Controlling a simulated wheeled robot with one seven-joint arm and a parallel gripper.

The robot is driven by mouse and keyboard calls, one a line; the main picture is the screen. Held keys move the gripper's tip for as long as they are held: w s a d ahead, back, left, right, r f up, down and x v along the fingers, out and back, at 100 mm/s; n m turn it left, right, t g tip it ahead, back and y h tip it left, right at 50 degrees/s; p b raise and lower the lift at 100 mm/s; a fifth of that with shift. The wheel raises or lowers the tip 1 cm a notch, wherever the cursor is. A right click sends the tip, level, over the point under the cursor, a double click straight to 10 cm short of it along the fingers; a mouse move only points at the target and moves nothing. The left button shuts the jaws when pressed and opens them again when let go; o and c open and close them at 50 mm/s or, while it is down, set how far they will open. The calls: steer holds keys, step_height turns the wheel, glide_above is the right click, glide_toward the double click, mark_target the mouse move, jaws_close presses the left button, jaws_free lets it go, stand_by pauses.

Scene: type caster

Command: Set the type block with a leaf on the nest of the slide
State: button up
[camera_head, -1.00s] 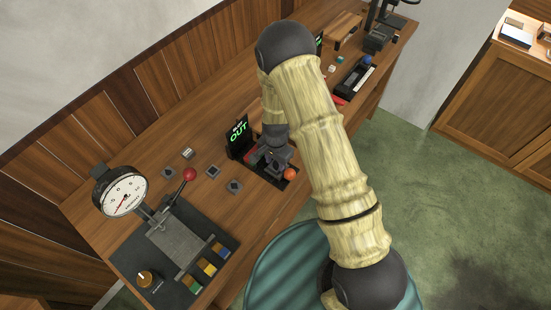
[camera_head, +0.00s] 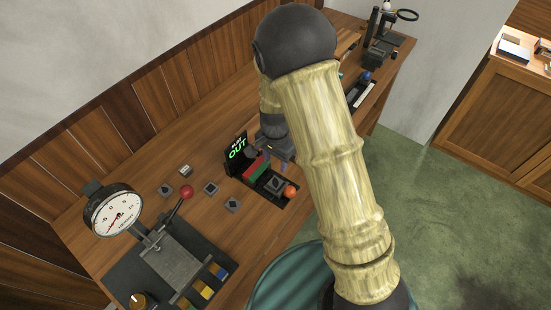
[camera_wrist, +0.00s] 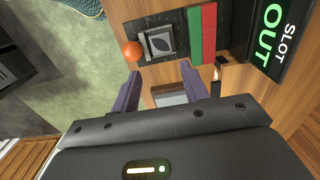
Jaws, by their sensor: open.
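The type block with a leaf (camera_wrist: 161,43) sits face up on the grey nest of the slide (camera_wrist: 178,64), beside the orange knob (camera_wrist: 131,50). In the head view the block (camera_head: 274,184) is small and its leaf cannot be made out. My gripper (camera_wrist: 160,72) is open and empty, its two purple fingers apart and clear of the block. In the head view my gripper (camera_head: 277,161) hangs above and behind the slide. Whether the block is fully seated cannot be told.
A green bar (camera_head: 258,172) and a red bar (camera_head: 253,162) lie beside the slide, near a sign reading OUT (camera_head: 237,147). A dial gauge (camera_head: 116,213) and red-knobbed lever (camera_head: 186,192) stand at left. Several dark tiles (camera_head: 210,188) lie between.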

steer(key=shift+r, duration=0.7)
steer(key=shift+d, duration=0.1)
steer(key=s+d+r+n+t, duration=0.2)
steer(key=s+d+r+n, duration=0.5)
steer(key=s+d+r, duration=0.5)
steer(key=shift+s+d+r+n+t, duration=0.2)
steer(key=shift+d+r+n+t, duration=0.1)
steer(key=shift+d+r, duration=0.35)
